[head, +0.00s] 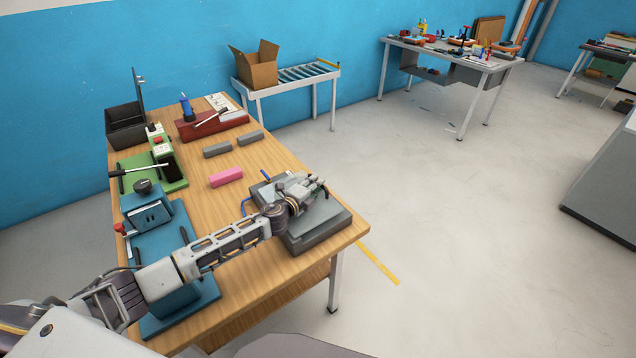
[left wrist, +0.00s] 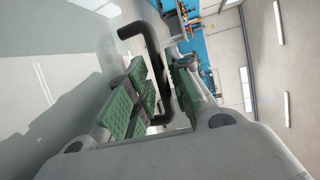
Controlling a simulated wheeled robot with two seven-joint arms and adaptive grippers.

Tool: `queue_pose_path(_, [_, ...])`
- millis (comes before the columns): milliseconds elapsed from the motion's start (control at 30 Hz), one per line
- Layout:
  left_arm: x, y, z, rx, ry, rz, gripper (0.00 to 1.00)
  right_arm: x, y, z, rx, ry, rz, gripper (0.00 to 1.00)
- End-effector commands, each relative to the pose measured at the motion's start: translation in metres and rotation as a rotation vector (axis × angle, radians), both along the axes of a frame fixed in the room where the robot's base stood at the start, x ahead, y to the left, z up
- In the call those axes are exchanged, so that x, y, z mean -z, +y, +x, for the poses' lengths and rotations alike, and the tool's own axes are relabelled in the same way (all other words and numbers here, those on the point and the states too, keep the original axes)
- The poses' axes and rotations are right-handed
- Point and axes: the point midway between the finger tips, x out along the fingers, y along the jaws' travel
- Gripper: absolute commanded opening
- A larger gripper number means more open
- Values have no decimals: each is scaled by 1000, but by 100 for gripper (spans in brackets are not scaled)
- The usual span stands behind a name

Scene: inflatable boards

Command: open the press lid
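The press is a grey, flat, box-like unit (head: 328,226) at the right front corner of the wooden table. Its lid (left wrist: 50,80) fills the left of the left wrist view as a smooth grey surface. A black bent handle (left wrist: 154,48) stands out from it. My left gripper (head: 312,184) is over the press in the head view and hides part of its top. In the left wrist view its green-padded fingers (left wrist: 165,85) lie close on either side of the handle and look shut on it. The lid's opening angle is hard to tell. My right gripper is not in view.
A blue press-like device (head: 165,250) stands under my left arm. A pink block (head: 226,177), grey blocks (head: 217,150), a green device (head: 150,168), a red device (head: 215,125) and a black bin (head: 125,128) occupy the table (head: 185,205).

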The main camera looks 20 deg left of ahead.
Motion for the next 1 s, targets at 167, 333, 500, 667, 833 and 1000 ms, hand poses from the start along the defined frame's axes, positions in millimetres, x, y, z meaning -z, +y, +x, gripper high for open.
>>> queue_pose_path(167, [2, -3, 12, 0, -1, 0, 21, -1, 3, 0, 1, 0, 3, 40])
queue_pose_path(333, [3, -5, 19, 0, 0, 1, 21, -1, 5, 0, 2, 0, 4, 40])
queue_pose_path(500, [4, -6, 20, 0, 0, 1, 21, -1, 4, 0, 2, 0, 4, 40])
queue_pose_path(667, [4, -6, 20, 0, 0, 0, 21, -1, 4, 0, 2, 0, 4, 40])
queue_pose_path(833, [4, -6, 20, 0, 0, 1, 7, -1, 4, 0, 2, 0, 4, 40])
queue_pose_path(1000, [4, -5, 20, 0, 0, 1, 0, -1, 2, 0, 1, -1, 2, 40])
